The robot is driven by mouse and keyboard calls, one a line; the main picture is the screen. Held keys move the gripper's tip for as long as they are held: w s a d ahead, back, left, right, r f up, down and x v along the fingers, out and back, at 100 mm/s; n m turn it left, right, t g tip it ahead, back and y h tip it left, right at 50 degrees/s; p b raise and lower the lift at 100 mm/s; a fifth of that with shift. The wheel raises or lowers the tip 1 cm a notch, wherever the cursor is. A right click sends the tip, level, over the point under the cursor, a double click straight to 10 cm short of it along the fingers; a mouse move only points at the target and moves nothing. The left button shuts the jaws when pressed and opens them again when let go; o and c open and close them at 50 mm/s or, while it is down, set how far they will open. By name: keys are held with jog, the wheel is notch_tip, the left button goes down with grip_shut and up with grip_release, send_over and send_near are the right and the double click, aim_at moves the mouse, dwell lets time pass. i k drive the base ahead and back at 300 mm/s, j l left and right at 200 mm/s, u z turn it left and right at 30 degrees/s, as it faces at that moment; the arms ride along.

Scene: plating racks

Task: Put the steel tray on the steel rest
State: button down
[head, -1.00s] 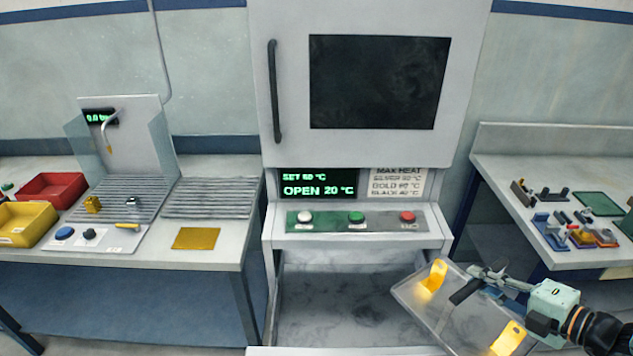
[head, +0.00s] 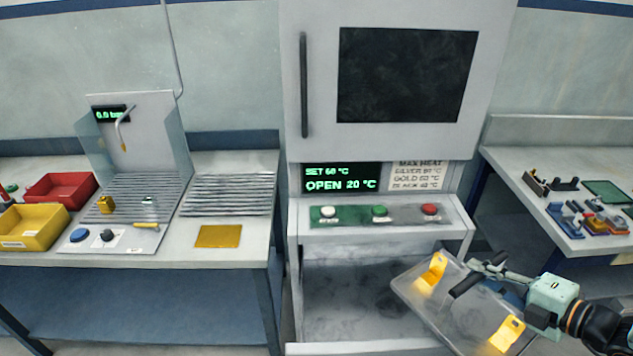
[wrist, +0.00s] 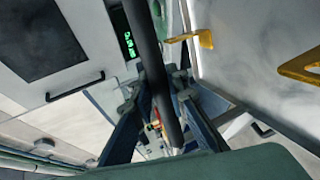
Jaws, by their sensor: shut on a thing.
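The steel tray (head: 462,314) is a flat grey plate at the lower right of the head view, held tilted in the air. Two yellow angled pieces (head: 432,272) (head: 507,333) are on it. My gripper (head: 492,270) is shut on the tray's dark bar handle (head: 466,285). In the wrist view the handle (wrist: 152,70) runs between my fingers (wrist: 158,112), with the tray (wrist: 240,55) at the right. A slatted metal rack (head: 228,194) on the left bench looks like the steel rest. It is well away from my gripper and bears nothing.
An oven cabinet (head: 405,145) with a shut door stands between the benches, its open lower bay (head: 350,290) behind the tray. The left bench holds a red bin (head: 60,188), a yellow bin (head: 30,232) and a gold plate (head: 218,236). Small coloured parts (head: 590,215) crowd the right bench.

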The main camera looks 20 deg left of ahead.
aim_at(237, 195)
jog(key=k+j, duration=0.15)
jog(key=j, duration=0.25)
jog(key=k+j+z, duration=0.1)
jog(key=j, duration=0.35)
jog(key=k+j+z, duration=0.1)
jog(key=j, duration=0.3)
jog(key=k+j, duration=0.25)
jog(key=j, duration=0.15)
jog(key=k+j+z, duration=0.1)
jog(key=j, duration=0.3)
jog(key=k+j, duration=0.25)
jog(key=j, duration=0.15)
jog(key=k+j+z, duration=0.1)
jog(key=j, duration=0.25)
jog(key=i+j, duration=0.5)
jog(key=i, duration=0.15)
